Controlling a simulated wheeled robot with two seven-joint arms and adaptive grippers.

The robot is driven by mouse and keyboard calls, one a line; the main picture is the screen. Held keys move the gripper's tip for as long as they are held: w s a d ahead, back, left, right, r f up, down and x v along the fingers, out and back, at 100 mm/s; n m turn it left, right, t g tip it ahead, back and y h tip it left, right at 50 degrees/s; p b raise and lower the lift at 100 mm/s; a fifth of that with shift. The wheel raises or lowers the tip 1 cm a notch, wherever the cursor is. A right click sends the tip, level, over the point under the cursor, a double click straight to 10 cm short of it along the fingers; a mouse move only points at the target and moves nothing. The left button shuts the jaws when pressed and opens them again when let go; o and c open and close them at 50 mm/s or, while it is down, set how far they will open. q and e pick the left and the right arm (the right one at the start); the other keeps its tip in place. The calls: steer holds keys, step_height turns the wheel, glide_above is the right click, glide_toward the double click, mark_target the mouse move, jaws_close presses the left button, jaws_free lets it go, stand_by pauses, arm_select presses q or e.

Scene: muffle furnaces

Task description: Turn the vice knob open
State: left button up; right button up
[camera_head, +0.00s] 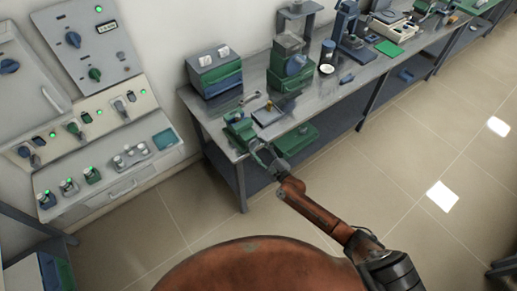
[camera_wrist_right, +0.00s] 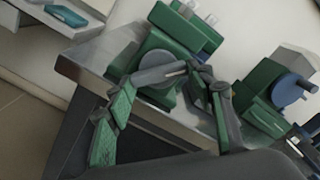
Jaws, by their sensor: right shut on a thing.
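The green vice (camera_head: 238,126) is at the near left corner of the metal workbench. In the right wrist view the vice (camera_wrist_right: 184,36) fills the upper middle, with its round grey front face showing. The vice knob, a grey bar (camera_wrist_right: 163,75), lies across that face. My right gripper (camera_head: 258,147) reaches the front of the vice from the lower right. In the right wrist view my right gripper (camera_wrist_right: 163,82) has one finger on each side of the grey bar and is shut on it. Exact finger contact is partly hidden. My left gripper is not in view.
The workbench (camera_head: 222,138) holds a green and grey box (camera_head: 215,72), a green machine with a blue wheel (camera_head: 290,65) and other equipment. A green item (camera_head: 296,139) sits on the lower shelf. A control panel (camera_head: 95,130) stands at the left. The tiled floor is clear.

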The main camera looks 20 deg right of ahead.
steer(key=n, duration=2)
steer(key=shift+a+r+n, duration=0.1)
steer(key=shift+r+n, duration=0.15)
steer(key=shift+n, duration=0.15)
steer(key=shift+s+a+f+n+b, duration=0.1)
steer(key=shift+n+b, duration=0.7)
steer(key=shift+n, duration=3.45)
steer(key=shift+s+a+f+n+b, duration=0.1)
steer(key=shift+n+b, duration=0.65)
steer(key=shift+n, duration=3.5)
steer(key=o, duration=1.2)
steer(key=shift+r, duration=0.15)
steer(key=shift+c, duration=0.2)
